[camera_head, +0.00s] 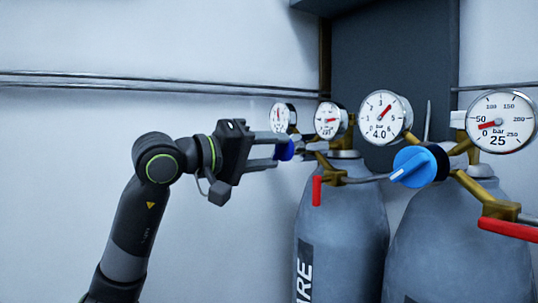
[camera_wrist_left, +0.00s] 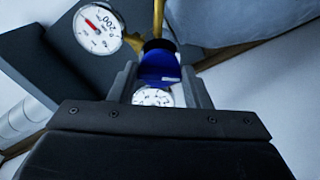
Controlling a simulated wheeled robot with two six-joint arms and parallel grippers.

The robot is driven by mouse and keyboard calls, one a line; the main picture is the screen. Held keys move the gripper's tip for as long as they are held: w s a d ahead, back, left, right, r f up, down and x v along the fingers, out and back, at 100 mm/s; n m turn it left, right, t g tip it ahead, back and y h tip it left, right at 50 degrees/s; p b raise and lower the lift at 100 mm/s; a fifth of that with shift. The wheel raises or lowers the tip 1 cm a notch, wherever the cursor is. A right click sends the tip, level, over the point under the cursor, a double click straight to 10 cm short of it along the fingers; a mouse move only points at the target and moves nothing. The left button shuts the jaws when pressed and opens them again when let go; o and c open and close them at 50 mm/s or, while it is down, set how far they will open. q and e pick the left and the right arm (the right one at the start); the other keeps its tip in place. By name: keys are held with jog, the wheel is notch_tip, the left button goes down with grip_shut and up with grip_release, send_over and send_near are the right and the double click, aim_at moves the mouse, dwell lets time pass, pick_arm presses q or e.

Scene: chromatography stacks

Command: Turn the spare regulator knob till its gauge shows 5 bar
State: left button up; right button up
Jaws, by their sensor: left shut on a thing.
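The spare cylinder (camera_head: 340,222), its label partly cut to "ARE", stands in the middle of the head view. Its regulator has a blue knob (camera_head: 286,151) on the left side, which also shows in the left wrist view (camera_wrist_left: 160,68). My left gripper (camera_head: 277,151) comes in from the left and is shut on this knob, one finger on each side. Above the knob is a small gauge (camera_head: 284,117), turned sideways, its reading too small to tell. In the left wrist view it is partly hidden (camera_wrist_left: 152,97). A second spare gauge (camera_head: 330,120) sits beside it. My right gripper is out of view.
A second cylinder (camera_head: 460,245) stands at right with a larger light-blue knob (camera_head: 420,166), a gauge marked 4.0 bar (camera_head: 385,118) and one marked 25 bar (camera_head: 502,121). Red valve levers (camera_head: 317,191) jut out near both regulators. The wall side at left is free.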

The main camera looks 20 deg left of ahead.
pick_arm(q)
jog(key=shift+f+m, duration=0.15)
jog(key=shift+m, duration=2.15)
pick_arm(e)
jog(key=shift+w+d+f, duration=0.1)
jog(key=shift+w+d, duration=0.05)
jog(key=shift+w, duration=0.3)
pick_arm(q)
jog(key=o, duration=1)
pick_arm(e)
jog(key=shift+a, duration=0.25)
pick_arm(q)
jog(key=shift+a, duration=0.15)
